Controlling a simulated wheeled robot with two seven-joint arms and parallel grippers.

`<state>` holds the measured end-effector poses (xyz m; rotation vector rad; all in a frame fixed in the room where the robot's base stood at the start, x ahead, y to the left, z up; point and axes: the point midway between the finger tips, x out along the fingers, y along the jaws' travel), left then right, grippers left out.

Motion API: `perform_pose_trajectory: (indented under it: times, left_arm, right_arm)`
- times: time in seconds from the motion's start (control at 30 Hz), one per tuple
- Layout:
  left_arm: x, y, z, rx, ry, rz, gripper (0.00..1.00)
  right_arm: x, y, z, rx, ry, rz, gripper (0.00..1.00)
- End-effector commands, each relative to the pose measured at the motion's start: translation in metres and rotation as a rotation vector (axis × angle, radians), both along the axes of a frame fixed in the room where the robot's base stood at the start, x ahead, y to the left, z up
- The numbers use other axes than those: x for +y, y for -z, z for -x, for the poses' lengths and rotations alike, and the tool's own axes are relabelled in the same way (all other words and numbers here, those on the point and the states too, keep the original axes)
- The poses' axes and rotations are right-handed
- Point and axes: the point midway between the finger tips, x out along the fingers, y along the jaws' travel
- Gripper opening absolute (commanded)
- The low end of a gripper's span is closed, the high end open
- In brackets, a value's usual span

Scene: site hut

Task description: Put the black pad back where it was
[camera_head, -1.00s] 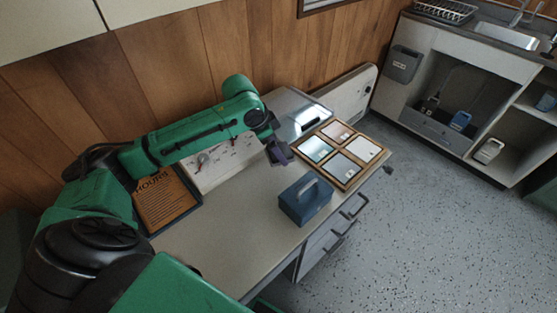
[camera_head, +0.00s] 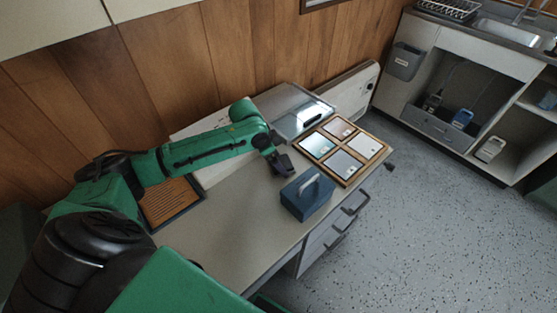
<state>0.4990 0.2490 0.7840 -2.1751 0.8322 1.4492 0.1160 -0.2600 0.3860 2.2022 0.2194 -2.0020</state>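My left gripper (camera_head: 281,164) hangs over the worktop (camera_head: 240,225), just behind the blue box and left of the framed tray. It is small and dark here, and I cannot tell whether its fingers are open or shut or hold anything. I cannot pick out the black pad for certain. A small black item (camera_head: 312,117) shows at the front of the silver case (camera_head: 285,108); it may be the case's handle. The wooden tray (camera_head: 349,183) holds several pale square panels, one of them teal. My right gripper is out of view.
A blue box (camera_head: 307,197) with a raised grey handle stands near the worktop's front edge, close to my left gripper. A brown lettered board (camera_head: 172,201) lies at the left, partly under my arm. Drawers with handles (camera_head: 337,243) face the open floor (camera_head: 430,220).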

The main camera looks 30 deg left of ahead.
Motion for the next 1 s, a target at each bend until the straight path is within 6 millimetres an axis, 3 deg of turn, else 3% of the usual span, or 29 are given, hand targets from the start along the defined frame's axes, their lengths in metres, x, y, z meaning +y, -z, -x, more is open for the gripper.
perform_pose_trajectory:
  times: [0.17,0.5,0.6,1.0]
  left_arm:
    - [0.004,-0.015,0.003,-0.002,-0.002,0.0,1.0]
    - [0.026,-0.092,0.027,-0.002,-0.001,-0.004,1.0]
    - [0.03,-0.107,0.032,0.0,-0.002,-0.002,1.0]
    - [0.031,-0.114,0.034,0.001,-0.001,0.001,1.0]
  right_arm:
    - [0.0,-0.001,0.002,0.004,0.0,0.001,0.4]
    - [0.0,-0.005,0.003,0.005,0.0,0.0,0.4]
    - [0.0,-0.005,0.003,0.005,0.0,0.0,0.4]
    - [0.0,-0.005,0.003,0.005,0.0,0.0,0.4]
